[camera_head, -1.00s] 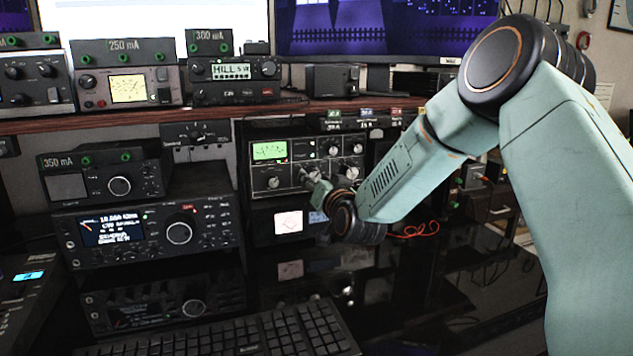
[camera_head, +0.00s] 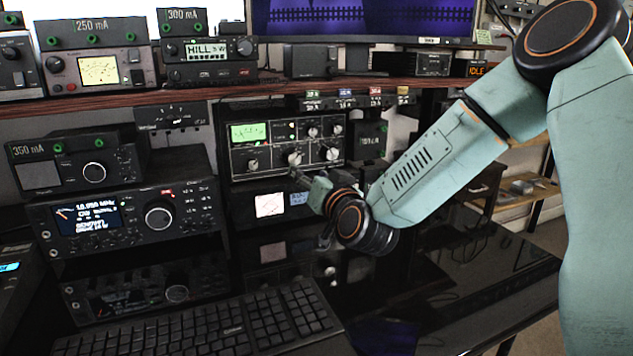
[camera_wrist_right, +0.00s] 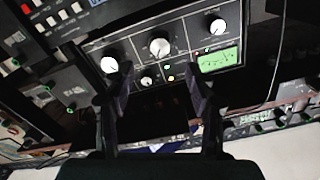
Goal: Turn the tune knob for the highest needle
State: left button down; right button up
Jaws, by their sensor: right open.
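The tuner (camera_head: 273,152) is a black box with a lit green needle meter (camera_head: 249,132) and several silver knobs; it stands under the shelf. A middle lower knob (camera_head: 295,158) is just above my right gripper (camera_head: 297,174). In the right wrist view the tuner panel looks turned over, with its green meter (camera_wrist_right: 218,60) at right and a large knob (camera_wrist_right: 158,45) ahead between the fingers. My right gripper (camera_wrist_right: 159,80) is open, with nothing between its fingers. I cannot read the knob labels or the exact needle position. My left gripper is not in view.
A wood-edged shelf (camera_head: 150,98) with several radios runs above. A large transceiver (camera_head: 135,215) stands left of the tuner, and a keyboard (camera_head: 215,325) lies in front. A lit white meter box (camera_head: 270,205) is below the tuner. The glossy desk right of the keyboard is clear.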

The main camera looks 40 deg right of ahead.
jog(key=shift+v, duration=1.6)
dwell(0.5)
jog(key=n+p, duration=0.4)
jog(key=p, duration=1.5)
send_near(295, 160)
jog(key=w, duration=0.2)
jog(key=x, duration=0.3)
jog(key=b+x, duration=0.1)
jog(key=x, duration=0.2)
jog(key=shift+w+d, duration=0.25)
jog(key=shift+d, duration=0.05)
jog(key=shift+c, duration=0.4)
